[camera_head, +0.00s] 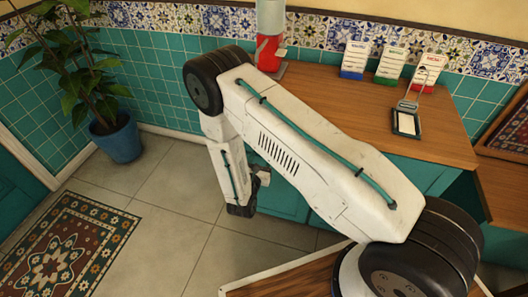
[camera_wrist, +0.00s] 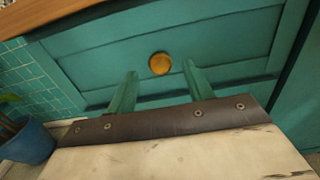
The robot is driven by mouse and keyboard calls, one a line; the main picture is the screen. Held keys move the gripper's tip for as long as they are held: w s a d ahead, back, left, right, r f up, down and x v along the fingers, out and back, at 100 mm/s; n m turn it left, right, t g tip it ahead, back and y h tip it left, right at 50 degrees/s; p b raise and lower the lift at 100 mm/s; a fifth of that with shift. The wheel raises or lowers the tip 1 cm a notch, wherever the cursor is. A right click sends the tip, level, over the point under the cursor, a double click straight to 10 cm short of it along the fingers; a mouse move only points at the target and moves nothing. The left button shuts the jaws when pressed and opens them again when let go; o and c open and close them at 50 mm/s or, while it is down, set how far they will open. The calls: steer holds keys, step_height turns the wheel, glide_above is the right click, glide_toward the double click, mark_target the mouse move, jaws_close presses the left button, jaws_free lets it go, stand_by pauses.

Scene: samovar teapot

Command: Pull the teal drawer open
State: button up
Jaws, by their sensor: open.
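The teal drawer front (camera_wrist: 100,55) fills much of the wrist view, under a wooden top edge. It looks flush with its frame. A round brass knob (camera_wrist: 160,63) sits near its middle. My gripper (camera_wrist: 160,70) has two green fingers, spread apart and empty. In the picture their tips are on either side of and just below the knob; the distance to it is hard to judge. In the head view my arm hides the knob and much of the teal front (camera_head: 285,204). The fingers are not clear there.
The wooden counter (camera_head: 325,92) holds a red container (camera_head: 268,52), several small card stands and a metal-framed pad (camera_head: 407,122). A blue plant pot (camera_head: 118,138) stands on the floor at left, near a patterned rug (camera_head: 65,240). The tiled floor (camera_head: 170,235) between is clear.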

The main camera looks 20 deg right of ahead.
steer(key=shift+x, duration=1.6)
